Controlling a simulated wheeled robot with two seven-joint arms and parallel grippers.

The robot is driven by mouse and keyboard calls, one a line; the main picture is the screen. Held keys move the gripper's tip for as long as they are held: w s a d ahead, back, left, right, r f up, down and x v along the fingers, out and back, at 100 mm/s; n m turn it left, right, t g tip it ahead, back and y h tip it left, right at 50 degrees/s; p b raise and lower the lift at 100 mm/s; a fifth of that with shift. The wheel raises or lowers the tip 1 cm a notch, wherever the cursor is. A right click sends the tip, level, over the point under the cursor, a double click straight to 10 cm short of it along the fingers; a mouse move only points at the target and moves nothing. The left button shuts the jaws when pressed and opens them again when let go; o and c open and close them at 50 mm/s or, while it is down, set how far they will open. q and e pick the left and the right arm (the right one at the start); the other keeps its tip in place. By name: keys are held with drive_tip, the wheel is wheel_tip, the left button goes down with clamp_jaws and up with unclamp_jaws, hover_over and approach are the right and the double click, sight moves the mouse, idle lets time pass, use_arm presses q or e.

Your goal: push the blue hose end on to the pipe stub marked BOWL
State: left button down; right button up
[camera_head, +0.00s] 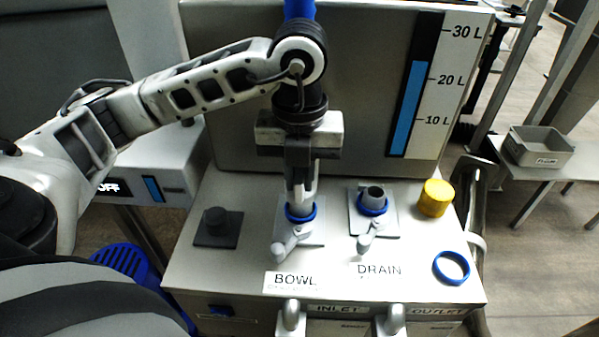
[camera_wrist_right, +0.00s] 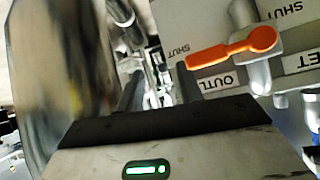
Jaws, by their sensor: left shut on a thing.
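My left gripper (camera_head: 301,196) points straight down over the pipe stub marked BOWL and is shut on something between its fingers. I take this to be the blue hose end, but fingers and wrist hide most of it. A blue length, likely the hose (camera_head: 299,9), shows above my wrist. A blue ring (camera_head: 301,213) shows at the BOWL stub, just below the fingertips; the stub itself is mostly hidden, so I cannot tell how the hose end sits on it. The BOWL label (camera_head: 296,281) is in front. My right gripper (camera_wrist_right: 159,88) is open and appears empty in the right wrist view.
The DRAIN stub (camera_head: 374,194) stands bare to the right with a blue ring and lever. A yellow cap (camera_head: 436,197) and loose blue ring (camera_head: 451,267) lie farther right. A tank with a level scale (camera_head: 420,90) stands behind. An orange handle (camera_wrist_right: 232,49) is near my right gripper.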

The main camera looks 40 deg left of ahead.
use_arm(q)
drive_tip(key=shift+f, duration=0.15)
idle(0.5)
drive_tip(key=shift+f+b, duration=0.2)
drive_tip(key=shift+b, duration=0.25)
drive_tip(key=shift+f+b, duration=0.45)
drive_tip(key=shift+f, duration=0.15)
drive_tip(key=shift+f+b, duration=0.6)
drive_tip(key=shift+b, duration=0.1)
drive_tip(key=shift+f, duration=0.1)
idle(0.4)
drive_tip(key=shift+f, duration=0.1)
